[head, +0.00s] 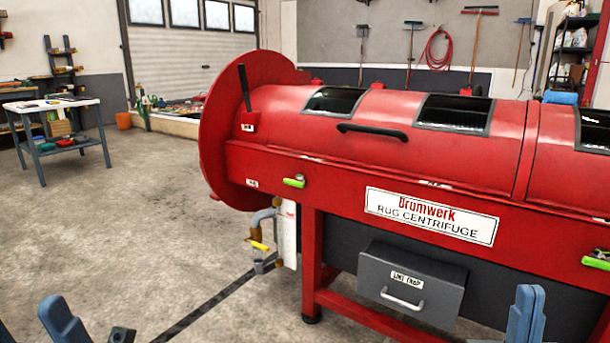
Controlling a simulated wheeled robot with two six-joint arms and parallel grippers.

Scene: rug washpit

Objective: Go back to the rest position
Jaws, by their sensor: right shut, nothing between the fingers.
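My right gripper (527,308) shows at the bottom right edge as blue parts close together, in front of the red rug centrifuge (260,130). It is shut and holds nothing. Its lower part is cut off by the picture edge. Blue and dark parts of my left arm show at the bottom left over the bare floor.
The centrifuge has a grey lint trap drawer (411,283), and a drain pipe with a yellow-handled valve (260,246) at its left. A small work table (54,103) and an orange bucket (123,120) stand back left. The concrete floor (120,220) at left is clear.

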